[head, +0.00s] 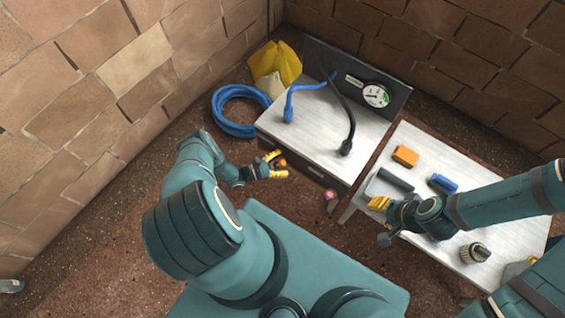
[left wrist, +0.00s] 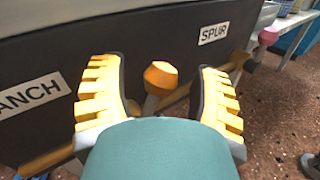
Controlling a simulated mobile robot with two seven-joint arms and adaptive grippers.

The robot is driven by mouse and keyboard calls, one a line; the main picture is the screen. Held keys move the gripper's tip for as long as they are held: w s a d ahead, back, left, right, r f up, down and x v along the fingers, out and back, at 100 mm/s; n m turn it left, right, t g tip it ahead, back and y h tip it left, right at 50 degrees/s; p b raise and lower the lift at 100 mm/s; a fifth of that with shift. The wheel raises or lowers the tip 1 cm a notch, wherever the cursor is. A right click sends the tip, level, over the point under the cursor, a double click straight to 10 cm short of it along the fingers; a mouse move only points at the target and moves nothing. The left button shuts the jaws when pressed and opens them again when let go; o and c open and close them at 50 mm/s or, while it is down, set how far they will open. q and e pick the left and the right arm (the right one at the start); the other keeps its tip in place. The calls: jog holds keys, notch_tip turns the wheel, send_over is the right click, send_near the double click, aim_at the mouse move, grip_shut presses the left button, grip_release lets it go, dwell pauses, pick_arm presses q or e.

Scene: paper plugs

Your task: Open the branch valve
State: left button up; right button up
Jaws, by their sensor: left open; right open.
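The orange valve handle (left wrist: 160,78) stands on a short stem at the front of the dark cabinet, between the BRANCH label (left wrist: 30,95) and the SPUR label (left wrist: 213,33). My left gripper (head: 278,166) is open at the cabinet front. In the left wrist view its yellow fingers (left wrist: 160,95) are on both sides of the orange handle, apart from it. A pink knob (left wrist: 269,35) sits farther right; it also shows in the head view (head: 329,195). My right gripper (head: 380,203) is open and empty over the near-left edge of the right table.
The cabinet top (head: 325,125) carries a blue hose (head: 304,88), a black hose (head: 346,110) and a gauge (head: 376,95). The right table (head: 445,165) holds an orange block (head: 405,156), a blue cylinder (head: 443,184) and a knurled metal part (head: 475,252). A hose coil (head: 222,122) lies left.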

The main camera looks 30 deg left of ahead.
pick_arm(q)
jog(key=shift+w, duration=0.1)
grip_shut()
jog(key=shift+d, duration=0.1)
